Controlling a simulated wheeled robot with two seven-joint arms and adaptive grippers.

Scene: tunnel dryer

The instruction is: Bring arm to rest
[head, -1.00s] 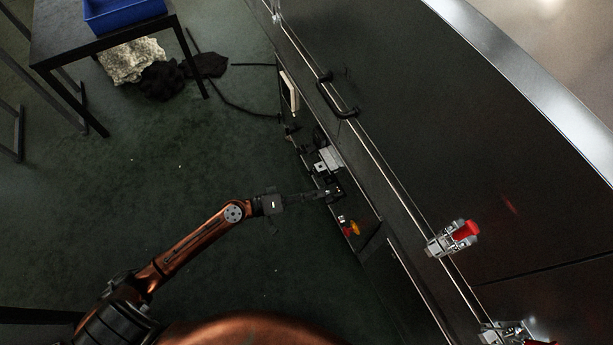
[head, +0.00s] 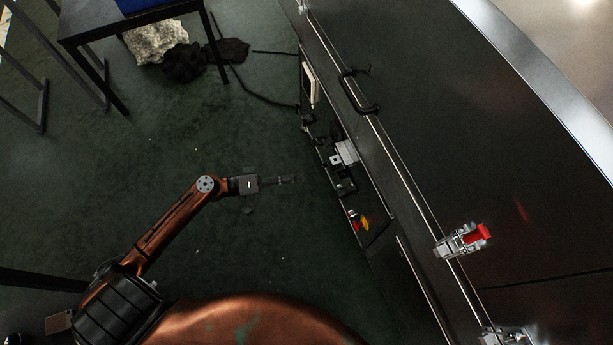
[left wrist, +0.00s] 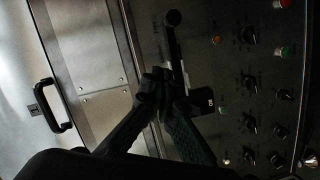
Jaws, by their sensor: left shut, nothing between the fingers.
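My left arm comes in from the lower left of the head view, over the dark green floor. My left gripper (head: 298,178) is shut and empty, and it points right toward the side of the dryer, apart from it. In the left wrist view its fingertips (left wrist: 160,80) meet, in front of a dark control panel (left wrist: 240,95) with knobs and small lamps. My right gripper shows in neither view.
The dryer's dark cover (head: 470,140) fills the right side, with a black handle (head: 360,92) and a red-tipped latch (head: 463,241). A dark table (head: 85,30) stands at the upper left, by a pale sack (head: 158,42) and black cloth. Open floor lies around my left arm.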

